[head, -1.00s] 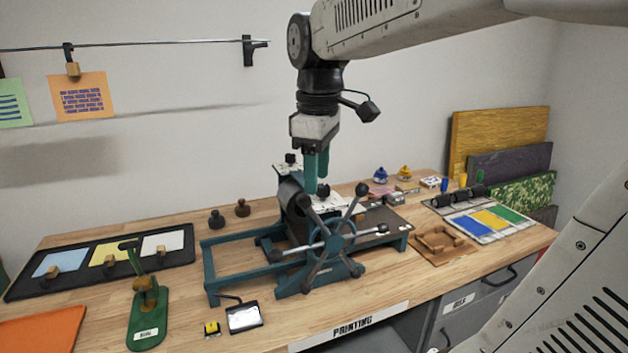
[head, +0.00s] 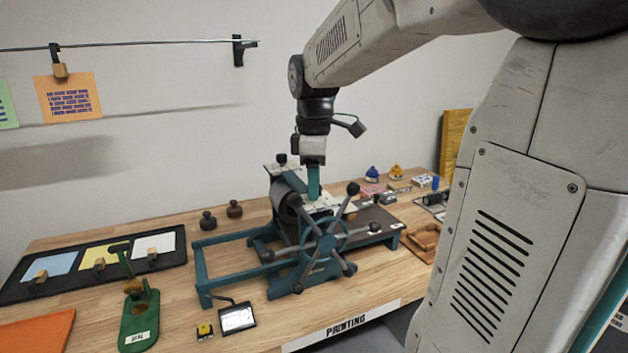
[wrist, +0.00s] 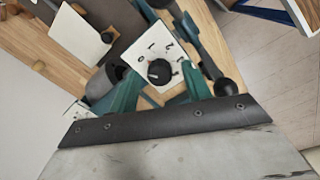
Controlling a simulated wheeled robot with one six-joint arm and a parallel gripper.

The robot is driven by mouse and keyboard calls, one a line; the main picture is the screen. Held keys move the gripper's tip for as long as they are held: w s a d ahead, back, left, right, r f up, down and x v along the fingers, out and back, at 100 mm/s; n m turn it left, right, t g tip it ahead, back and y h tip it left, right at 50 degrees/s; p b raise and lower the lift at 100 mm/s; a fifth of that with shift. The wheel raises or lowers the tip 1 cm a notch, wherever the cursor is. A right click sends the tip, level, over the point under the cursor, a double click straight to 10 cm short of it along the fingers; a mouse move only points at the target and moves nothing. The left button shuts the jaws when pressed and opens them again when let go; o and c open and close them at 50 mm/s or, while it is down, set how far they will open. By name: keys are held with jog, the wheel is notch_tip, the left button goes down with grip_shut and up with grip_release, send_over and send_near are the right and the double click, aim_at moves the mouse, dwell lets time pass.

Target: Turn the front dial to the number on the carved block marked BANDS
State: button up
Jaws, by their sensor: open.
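The press (head: 325,245) stands mid-table in the head view, with a spoked wheel on its front. I cannot tell where the knob points. My gripper (wrist: 157,88) is open, its teal fingers on either side of the knob; contact is unclear. In the head view my gripper (head: 313,195) points down at the white plate (head: 325,204) and hides the knob. No block with a readable BANDS mark shows.
A second knob (head: 282,159) tops the press's rear plate. Left are a black tray (head: 80,285), a green lever tool (head: 138,310) and a small screen (head: 237,318). My arm hides the table's right end.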

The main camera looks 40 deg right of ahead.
jog(key=c, duration=1)
jog(key=shift+m, duration=0.3)
jog(key=m, duration=0.4)
jog(key=shift+m, duration=0.3)
jog(key=m, duration=0.9)
jog(key=shift+m, duration=0.4)
jog(key=m, duration=0.4)
jog(key=shift+m+g, duration=0.3)
